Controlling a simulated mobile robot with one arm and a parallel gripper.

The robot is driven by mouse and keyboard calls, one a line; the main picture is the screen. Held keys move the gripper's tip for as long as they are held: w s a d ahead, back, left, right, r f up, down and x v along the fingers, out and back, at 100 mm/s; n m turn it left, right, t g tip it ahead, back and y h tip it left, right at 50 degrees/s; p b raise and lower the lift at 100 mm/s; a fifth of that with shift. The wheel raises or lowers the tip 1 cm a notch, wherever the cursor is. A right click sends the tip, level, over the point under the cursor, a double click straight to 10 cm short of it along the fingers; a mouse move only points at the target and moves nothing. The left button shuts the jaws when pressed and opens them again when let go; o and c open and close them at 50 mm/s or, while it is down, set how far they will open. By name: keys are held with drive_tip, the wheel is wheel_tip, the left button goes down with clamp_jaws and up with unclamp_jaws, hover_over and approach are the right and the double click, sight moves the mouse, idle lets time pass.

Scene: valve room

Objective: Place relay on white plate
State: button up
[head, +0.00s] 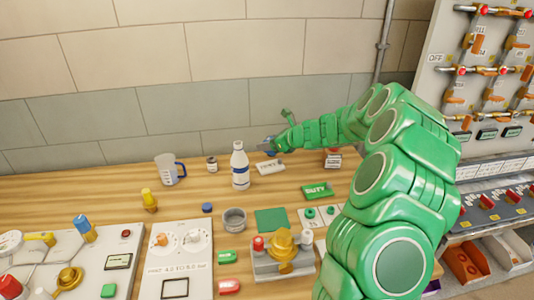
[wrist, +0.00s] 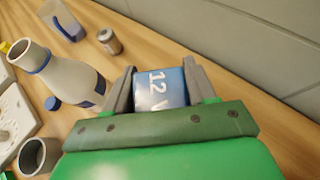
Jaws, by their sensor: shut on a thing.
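The relay (wrist: 161,90) is a small blue block with white "12 V" lettering. It sits between the two grey fingers of my gripper (wrist: 158,78), which is shut on it. In the head view my gripper (head: 268,146) is near the back of the wooden table, and only a bit of blue shows there. A small white plate (head: 268,167) lies on the table just below and in front of my gripper, right of the white bottle. The relay appears raised above the table. The white plate cannot be made out in the wrist view.
A white bottle (head: 240,168) stands close left of the plate. A small jar (head: 212,164) and a measuring jug (head: 170,169) stand further left. A green DUTY packet (head: 317,190) lies in front, to the right. A grey cup (head: 234,220) and control panels fill the front. The wall is close behind.

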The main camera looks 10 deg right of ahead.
drive_tip(key=shift+w+f, duration=1.35)
drive_tip(key=shift+f, duration=1.75)
drive_tip(key=shift+f, duration=0.55)
drive_tip(key=o, duration=1.1)
drive_tip(key=shift+r, duration=0.1)
